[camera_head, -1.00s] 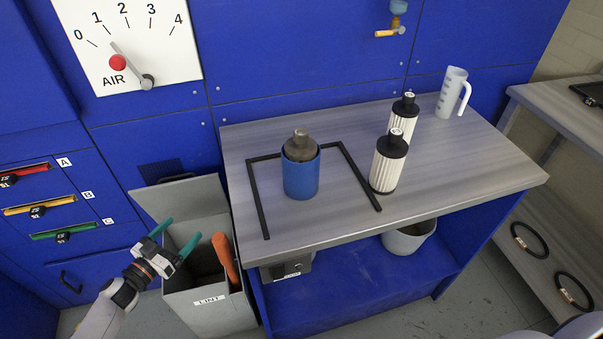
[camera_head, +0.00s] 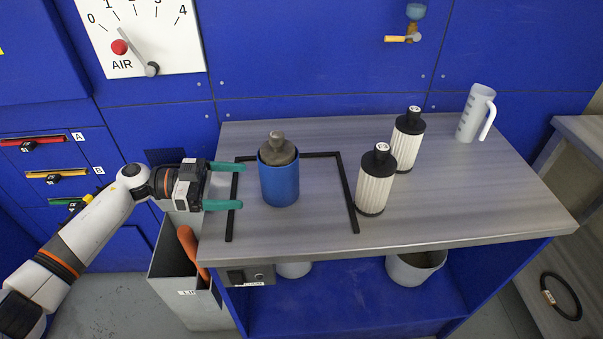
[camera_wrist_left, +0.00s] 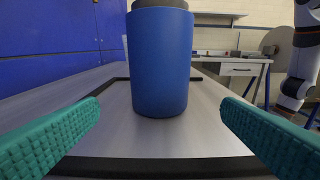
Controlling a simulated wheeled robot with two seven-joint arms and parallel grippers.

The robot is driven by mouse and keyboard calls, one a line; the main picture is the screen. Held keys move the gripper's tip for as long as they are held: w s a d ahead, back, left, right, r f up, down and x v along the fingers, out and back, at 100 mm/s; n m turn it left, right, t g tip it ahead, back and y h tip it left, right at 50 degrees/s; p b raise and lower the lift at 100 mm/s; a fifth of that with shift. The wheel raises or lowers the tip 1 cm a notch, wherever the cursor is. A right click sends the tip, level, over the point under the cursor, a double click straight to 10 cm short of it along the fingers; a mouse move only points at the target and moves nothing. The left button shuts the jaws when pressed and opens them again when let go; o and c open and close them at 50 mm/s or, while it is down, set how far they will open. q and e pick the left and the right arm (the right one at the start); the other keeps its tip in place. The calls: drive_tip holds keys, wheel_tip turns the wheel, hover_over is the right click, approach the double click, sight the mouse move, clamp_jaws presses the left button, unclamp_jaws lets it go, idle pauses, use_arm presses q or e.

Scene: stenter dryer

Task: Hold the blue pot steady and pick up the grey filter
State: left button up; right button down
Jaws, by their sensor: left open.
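The blue pot (camera_head: 279,184) stands upright on the grey bench, inside a black frame. The grey filter (camera_head: 277,149) sits in the pot's mouth with its knob above the rim. My left gripper (camera_head: 243,185) is open just left of the pot, its green fingers pointing at it without touching. In the left wrist view the pot (camera_wrist_left: 161,62) stands ahead, centred between the two spread fingers (camera_wrist_left: 160,130); only the bottom edge of the filter (camera_wrist_left: 160,4) shows at the top. My right gripper is not in the head view.
Two white pleated cartridges with black caps (camera_head: 375,185) (camera_head: 408,140) stand right of the black frame (camera_head: 345,190). A measuring jug (camera_head: 475,113) is at the back right. A grey lint bin (camera_head: 180,265) with an orange-handled item stands below the bench's left edge.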

sight(266, 184)
use_arm(q)
drive_tip(key=shift+d+f, duration=0.25)
drive_tip(key=shift+d, duration=1)
drive_tip(key=d+b, duration=0.1)
drive_tip(key=d, duration=0.1)
drive_tip(key=shift+d+f, duration=0.1)
drive_tip(key=shift+d, duration=0.25)
drive_tip(key=shift+d+p, duration=0.7)
drive_tip(key=shift+d, duration=0.4)
drive_tip(key=shift+d+f, duration=0.15)
drive_tip(key=shift+d, duration=0.75)
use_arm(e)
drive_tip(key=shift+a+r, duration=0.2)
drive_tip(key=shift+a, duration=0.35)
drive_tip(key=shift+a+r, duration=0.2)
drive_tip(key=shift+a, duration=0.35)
use_arm(q)
drive_tip(key=c, duration=0.6)
drive_tip(key=shift+c, duration=0.3)
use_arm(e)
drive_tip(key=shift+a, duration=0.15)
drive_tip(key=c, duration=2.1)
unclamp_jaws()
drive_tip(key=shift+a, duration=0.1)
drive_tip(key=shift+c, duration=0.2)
